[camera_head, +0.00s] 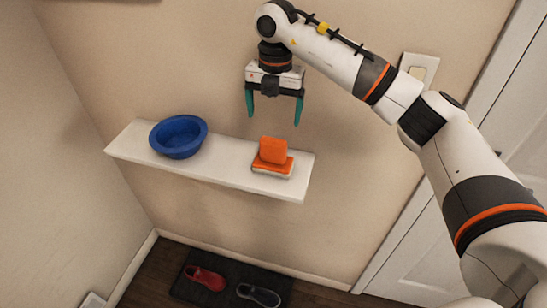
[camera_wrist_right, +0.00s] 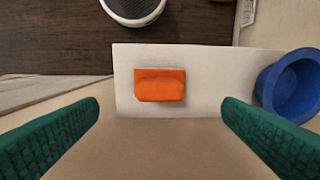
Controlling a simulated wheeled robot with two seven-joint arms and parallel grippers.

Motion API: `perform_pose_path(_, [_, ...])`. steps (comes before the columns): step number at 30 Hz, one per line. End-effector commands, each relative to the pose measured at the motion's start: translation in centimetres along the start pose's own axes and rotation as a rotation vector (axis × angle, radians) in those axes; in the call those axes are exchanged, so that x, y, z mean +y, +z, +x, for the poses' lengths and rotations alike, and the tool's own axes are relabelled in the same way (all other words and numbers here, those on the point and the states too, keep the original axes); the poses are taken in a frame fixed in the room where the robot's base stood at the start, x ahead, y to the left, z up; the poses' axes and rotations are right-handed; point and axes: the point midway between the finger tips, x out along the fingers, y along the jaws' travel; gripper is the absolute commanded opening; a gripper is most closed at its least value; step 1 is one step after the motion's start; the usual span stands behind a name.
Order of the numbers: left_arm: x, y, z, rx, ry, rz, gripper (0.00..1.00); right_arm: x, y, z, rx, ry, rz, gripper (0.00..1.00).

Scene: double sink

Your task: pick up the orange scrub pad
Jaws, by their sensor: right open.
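The orange scrub pad (camera_head: 273,151) is on the right part of a white wall shelf (camera_head: 224,160). In the head view it looks like an upright orange block on a flat orange piece with a pale base. In the right wrist view the orange pad (camera_wrist_right: 160,85) lies ahead, centred between the fingers. My right gripper (camera_head: 273,108) is open and empty, above the shelf and the pad, with its green fingers pointing down. Its fingers also show at both sides of the right wrist view (camera_wrist_right: 160,125). My left gripper is not in view.
A blue bowl (camera_head: 179,136) stands on the left part of the shelf. The wall is close behind the shelf. Below, a dark mat (camera_head: 225,297) holds a red shoe (camera_head: 205,278) and a dark shoe (camera_head: 259,295). A white door (camera_head: 440,230) is at the right.

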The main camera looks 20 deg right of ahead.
Motion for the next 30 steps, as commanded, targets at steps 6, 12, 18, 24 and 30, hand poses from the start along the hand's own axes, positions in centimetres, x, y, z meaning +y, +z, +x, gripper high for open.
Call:
perform_pose_path(6, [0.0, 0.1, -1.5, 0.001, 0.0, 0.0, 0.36, 0.7, -0.4, 2.6, 0.01, 0.033, 0.021, 0.89])
perform_pose_path(12, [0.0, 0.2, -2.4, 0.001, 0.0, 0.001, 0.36, 0.7, -0.5, 5.5, 0.012, 0.029, 0.018, 0.89])
perform_pose_path(18, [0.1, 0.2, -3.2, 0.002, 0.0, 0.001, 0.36, 0.5, -0.5, 6.9, 0.01, 0.028, 0.016, 0.89])
perform_pose_path(24, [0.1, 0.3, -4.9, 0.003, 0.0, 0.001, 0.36, 0.1, -0.7, 9.9, 0.009, 0.028, 0.017, 0.89])
perform_pose_path(30, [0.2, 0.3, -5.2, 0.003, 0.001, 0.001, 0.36, 0.1, -0.7, 11.5, 0.012, 0.026, 0.016, 0.89])
